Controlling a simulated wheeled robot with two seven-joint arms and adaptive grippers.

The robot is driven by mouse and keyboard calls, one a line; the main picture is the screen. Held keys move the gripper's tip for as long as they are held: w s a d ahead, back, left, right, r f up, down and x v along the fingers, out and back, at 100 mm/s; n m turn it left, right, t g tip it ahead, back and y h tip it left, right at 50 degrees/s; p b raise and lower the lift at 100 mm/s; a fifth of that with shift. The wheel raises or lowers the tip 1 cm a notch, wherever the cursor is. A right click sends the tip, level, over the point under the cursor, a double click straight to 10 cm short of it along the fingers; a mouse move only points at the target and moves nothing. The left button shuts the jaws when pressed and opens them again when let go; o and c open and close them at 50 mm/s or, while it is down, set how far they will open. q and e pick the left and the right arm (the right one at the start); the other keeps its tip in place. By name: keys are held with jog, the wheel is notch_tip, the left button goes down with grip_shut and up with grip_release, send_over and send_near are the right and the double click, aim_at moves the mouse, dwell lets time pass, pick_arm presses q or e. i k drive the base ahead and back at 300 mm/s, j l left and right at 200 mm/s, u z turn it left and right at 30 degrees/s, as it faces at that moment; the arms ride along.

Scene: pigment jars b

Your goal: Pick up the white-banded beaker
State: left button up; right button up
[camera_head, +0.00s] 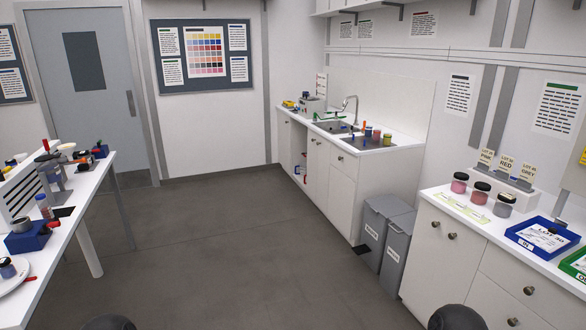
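I cannot make out a white band on any vessel, so I cannot tell which one is the white-banded beaker. Several small coloured vessels, one of them yellow (376,135), stand on the counter by the sink, too small to read. A dark blue jar (7,268) stands on a white plate at the lower left. Neither gripper shows; only dark rounded parts of my arms appear at the bottom edge.
The grey floor (240,235) is open between the left table (75,215) and the right-hand cabinets (455,260). Two grey bins (385,235) stand between cabinet runs. Pink, red and grey jars (480,193) and a blue tray (512,236) are on the right counter.

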aim_at(368, 129)
jog(key=i+u, duration=0.1)
jog(key=i, duration=3.95)
